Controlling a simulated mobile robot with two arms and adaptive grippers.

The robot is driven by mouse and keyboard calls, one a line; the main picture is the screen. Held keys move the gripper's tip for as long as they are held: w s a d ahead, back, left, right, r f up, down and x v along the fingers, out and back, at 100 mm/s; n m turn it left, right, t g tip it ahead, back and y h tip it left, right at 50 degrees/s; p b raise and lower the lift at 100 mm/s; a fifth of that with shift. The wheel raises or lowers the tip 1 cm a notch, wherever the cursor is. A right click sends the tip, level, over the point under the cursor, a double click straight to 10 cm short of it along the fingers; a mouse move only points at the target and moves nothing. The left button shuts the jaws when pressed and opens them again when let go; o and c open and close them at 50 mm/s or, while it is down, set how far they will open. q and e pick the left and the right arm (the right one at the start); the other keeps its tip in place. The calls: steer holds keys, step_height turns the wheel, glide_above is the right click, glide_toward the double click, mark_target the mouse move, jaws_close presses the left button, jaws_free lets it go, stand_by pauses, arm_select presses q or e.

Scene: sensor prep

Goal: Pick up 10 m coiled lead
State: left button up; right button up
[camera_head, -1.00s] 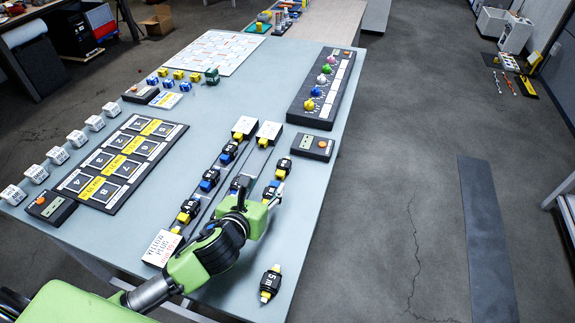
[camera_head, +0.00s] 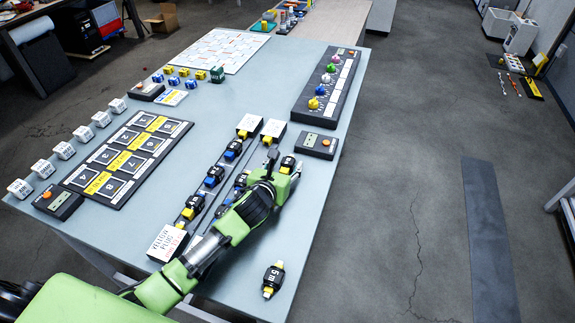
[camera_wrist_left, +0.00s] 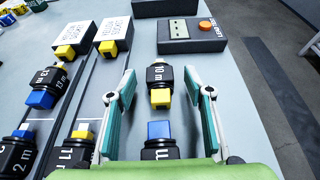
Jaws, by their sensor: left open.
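The 10 m coiled lead (camera_wrist_left: 159,74) is a black block with a yellow plug, its label only partly legible. In the left wrist view it lies at the forward end of the space between my fingers. It also shows in the head view (camera_head: 288,162), just at the fingertips. My left gripper (camera_wrist_left: 161,88) is open, one finger on each side of the lead, with gaps visible on both sides. A second black lead with a blue plug (camera_wrist_left: 159,131) lies nearer my palm, partly hidden by it. My right gripper is not in view.
Other black leads (camera_head: 233,149) lie along dark rails to the left, ending at white boxes (camera_head: 249,124). A grey box with an orange button (camera_head: 316,145) sits just beyond the lead. A lead marked 5 m (camera_head: 273,279) lies alone near the front edge.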

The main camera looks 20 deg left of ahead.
arm_select(q)
steer(key=shift+w+f, duration=0.2)
steer(key=shift+w, duration=0.3)
steer(key=c, duration=1.2)
steer(key=shift+r, duration=0.1)
